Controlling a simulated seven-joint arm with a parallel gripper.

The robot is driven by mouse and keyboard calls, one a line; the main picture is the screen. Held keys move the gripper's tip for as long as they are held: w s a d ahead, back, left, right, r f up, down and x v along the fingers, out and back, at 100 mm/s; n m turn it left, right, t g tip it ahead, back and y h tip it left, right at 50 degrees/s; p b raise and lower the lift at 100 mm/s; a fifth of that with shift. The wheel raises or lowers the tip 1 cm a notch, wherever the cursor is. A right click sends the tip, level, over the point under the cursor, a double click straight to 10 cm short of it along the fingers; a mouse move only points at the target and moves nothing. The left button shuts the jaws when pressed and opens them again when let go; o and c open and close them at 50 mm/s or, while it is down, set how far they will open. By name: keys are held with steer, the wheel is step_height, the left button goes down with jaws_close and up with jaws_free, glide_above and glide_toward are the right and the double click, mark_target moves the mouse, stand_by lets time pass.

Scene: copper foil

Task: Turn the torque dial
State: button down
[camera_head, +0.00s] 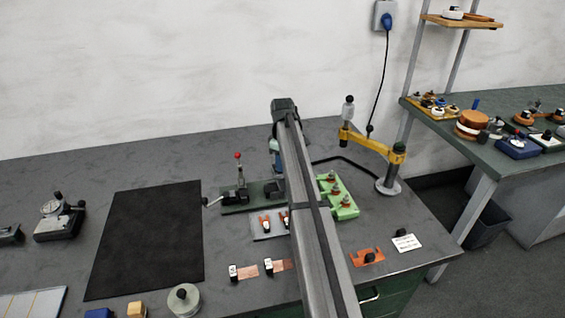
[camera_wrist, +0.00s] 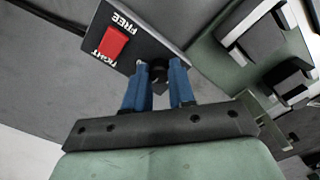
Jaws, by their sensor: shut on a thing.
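In the wrist view, a dark panel (camera_wrist: 150,30) carries the white words FREE and TIGHT, with a red square (camera_wrist: 112,43) between them. A small black knob (camera_wrist: 158,76), which looks like the torque dial, sits at the panel's edge. My gripper (camera_wrist: 160,68) has its two blue fingers on either side of this knob and is shut on it. The fingers partly cover the knob, and no pointer mark on it can be made out. In the head view, my arm crosses the bench and hides the dial; a green device (camera_head: 234,207) with a red-tipped lever stands just left of it.
Green machine parts (camera_wrist: 240,80) lie close on the right in the wrist view. In the head view, a green block (camera_head: 345,212) with red-brown pieces and a yellow jointed stand (camera_head: 388,186) are right of my arm. A black mat (camera_head: 150,235) lies clear on the left.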

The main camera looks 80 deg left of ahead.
steer(key=m, duration=0.5)
steer(key=shift+m, duration=2.5)
steer(key=c, duration=0.9)
jaws_free()
steer(key=shift+c, duration=0.2)
step_height(320, 180, up, 14)
steer(key=shift+f, duration=0.1)
